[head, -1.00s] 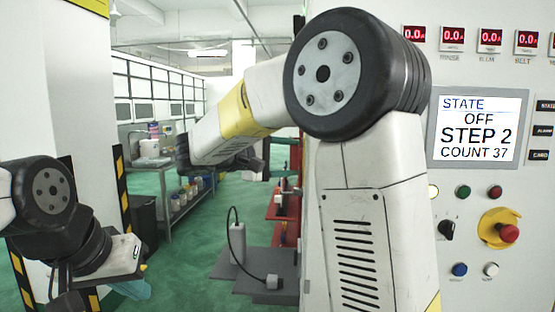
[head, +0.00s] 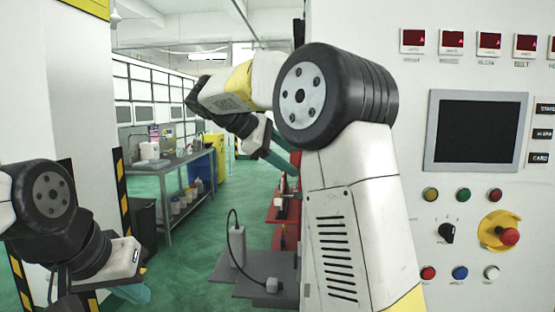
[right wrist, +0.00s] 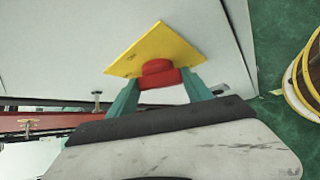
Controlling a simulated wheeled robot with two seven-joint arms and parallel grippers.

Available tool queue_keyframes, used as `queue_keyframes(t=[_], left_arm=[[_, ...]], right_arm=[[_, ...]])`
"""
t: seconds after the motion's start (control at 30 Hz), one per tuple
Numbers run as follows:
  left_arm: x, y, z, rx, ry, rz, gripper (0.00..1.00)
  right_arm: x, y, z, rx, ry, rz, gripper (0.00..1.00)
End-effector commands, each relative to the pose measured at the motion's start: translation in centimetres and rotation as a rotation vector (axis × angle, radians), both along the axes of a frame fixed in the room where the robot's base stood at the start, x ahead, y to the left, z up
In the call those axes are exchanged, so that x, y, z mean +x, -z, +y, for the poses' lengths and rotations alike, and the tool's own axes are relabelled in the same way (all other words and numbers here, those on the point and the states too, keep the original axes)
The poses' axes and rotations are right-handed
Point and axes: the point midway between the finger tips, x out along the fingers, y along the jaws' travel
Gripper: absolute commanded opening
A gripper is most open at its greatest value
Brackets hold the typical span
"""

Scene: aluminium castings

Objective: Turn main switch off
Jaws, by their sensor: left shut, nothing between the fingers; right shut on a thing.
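The main switch appears in the right wrist view as a red knob (right wrist: 158,68) on a yellow plate (right wrist: 180,48), mounted on a pale grey cabinet wall. My right gripper (right wrist: 158,82) is shut on the red knob, with a teal finger on each side of it. In the head view my right gripper (head: 284,163) is at the cabinet's left side, where the knob is hidden. My left gripper (head: 134,293) is shut and empty at the lower left, away from the cabinet.
A grey base with a cable (head: 250,275) stands on the green floor. A workbench (head: 180,160) is further back.

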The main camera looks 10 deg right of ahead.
Motion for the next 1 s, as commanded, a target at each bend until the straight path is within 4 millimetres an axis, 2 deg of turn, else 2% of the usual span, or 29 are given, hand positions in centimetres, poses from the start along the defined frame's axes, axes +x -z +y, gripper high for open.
queue_keyframes(t=[0.67,0.7,0.8,1.0], left_arm=[[0.00,0.00,0.00,0.000,0.000,0.000,0.00],[0.00,0.00,0.00,0.000,0.000,0.000,0.00],[0.00,0.00,0.00,0.000,0.000,0.000,0.00],[0.00,0.00,0.00,0.000,0.000,0.000,0.00]], right_arm=[[0.05,-0.04,-0.01,0.015,-0.001,0.061,0.18],[0.05,-0.04,-0.01,0.015,-0.001,0.061,0.64],[0.05,-0.04,-0.01,0.015,0.000,0.060,0.80],[0.05,-0.04,-0.02,0.015,0.000,0.060,0.80]])
